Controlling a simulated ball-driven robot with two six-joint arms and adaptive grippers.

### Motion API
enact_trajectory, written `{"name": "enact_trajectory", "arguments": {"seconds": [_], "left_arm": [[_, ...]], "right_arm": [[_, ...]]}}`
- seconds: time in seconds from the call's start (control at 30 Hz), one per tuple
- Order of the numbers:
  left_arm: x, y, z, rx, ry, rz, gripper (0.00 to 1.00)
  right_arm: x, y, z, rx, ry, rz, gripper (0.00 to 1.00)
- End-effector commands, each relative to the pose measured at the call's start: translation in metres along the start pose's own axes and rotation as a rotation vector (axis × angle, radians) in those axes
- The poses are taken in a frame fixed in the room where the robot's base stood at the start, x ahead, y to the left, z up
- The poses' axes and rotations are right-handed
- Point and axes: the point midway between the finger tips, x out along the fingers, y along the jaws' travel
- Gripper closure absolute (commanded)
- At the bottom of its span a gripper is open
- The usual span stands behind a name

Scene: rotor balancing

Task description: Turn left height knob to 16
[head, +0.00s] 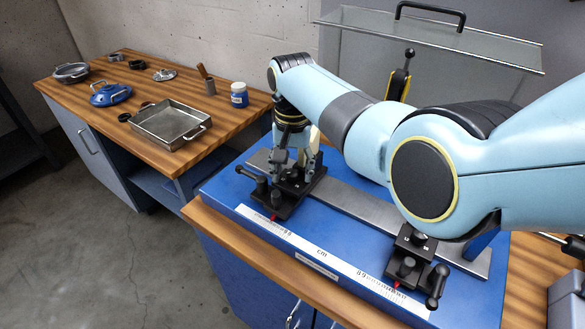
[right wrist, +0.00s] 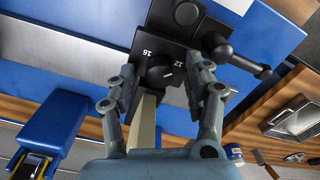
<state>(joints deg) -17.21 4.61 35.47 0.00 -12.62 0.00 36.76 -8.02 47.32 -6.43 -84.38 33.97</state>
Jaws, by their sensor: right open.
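The left height knob (right wrist: 160,75) is a dark round knob on a black block, with white numbers 16 and 12 beside it in the right wrist view. A pale mark on the knob lies on the side toward the 12. My right gripper (right wrist: 168,92) is open, its two fingers on either side of the knob; I cannot tell whether they touch it. In the head view my right gripper (head: 289,168) points down over the left black block (head: 291,198) and hides the knob. My left gripper is not in view.
The right black block (head: 402,252) stands on the same grey rail (head: 350,205) of the blue base. Both blocks have side lever handles. A cream post stands close behind my gripper. A clear cover (head: 440,38) with a handle is behind. Pans and a blue jar (head: 239,94) are on the left bench.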

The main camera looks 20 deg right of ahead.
Motion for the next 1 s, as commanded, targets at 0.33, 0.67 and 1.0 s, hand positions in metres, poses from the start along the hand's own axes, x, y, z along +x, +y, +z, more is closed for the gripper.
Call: {"name": "enact_trajectory", "arguments": {"seconds": [0.33, 0.67, 1.0], "left_arm": [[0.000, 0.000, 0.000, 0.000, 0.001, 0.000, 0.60], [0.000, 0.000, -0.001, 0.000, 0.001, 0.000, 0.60], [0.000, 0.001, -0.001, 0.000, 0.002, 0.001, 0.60]], "right_arm": [[-0.038, -0.001, -0.001, 0.001, 0.005, -0.003, 0.48], [-0.105, -0.001, -0.001, 0.000, 0.002, -0.001, 0.48], [-0.120, -0.001, 0.000, -0.001, -0.001, 0.000, 0.48]]}}
